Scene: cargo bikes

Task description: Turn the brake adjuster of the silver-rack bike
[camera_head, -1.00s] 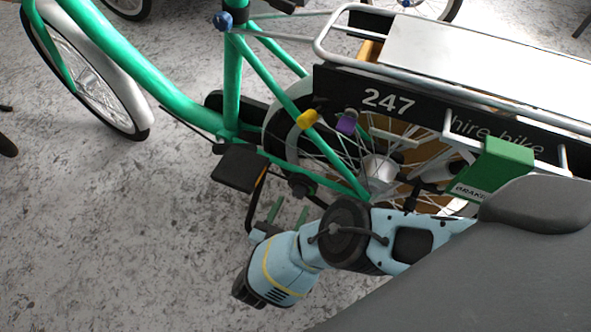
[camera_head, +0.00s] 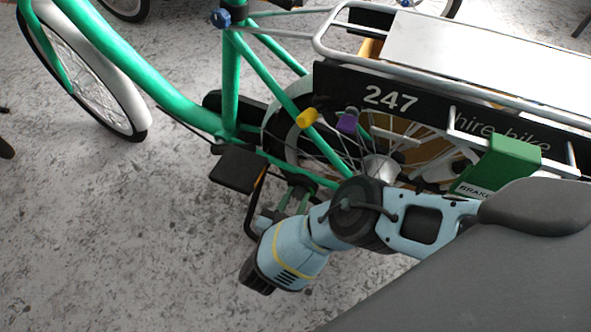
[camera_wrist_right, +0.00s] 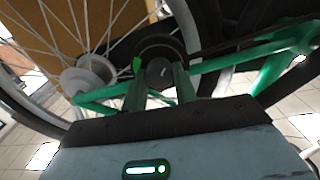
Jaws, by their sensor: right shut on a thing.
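The green bike (camera_head: 230,80) with the silver rack (camera_head: 470,80) and a black "247 hire bike" panel stands at the upper right. A dark round knob (camera_wrist_right: 160,72) with a small pale mark, likely the brake adjuster, sits low by the rear wheel. My right gripper (camera_head: 294,198) reaches it from below; its two fingers are shut on it, one on each side in the right wrist view (camera_wrist_right: 158,82). In the head view the knob is mostly hidden by the fingers. My left gripper is not in view.
A yellow knob (camera_head: 307,117), a purple knob (camera_head: 347,123) and a blue knob (camera_head: 221,18) are on the bike. The pedal (camera_head: 238,168) is just left of the gripper. Speckled floor (camera_head: 110,240) is clear at lower left.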

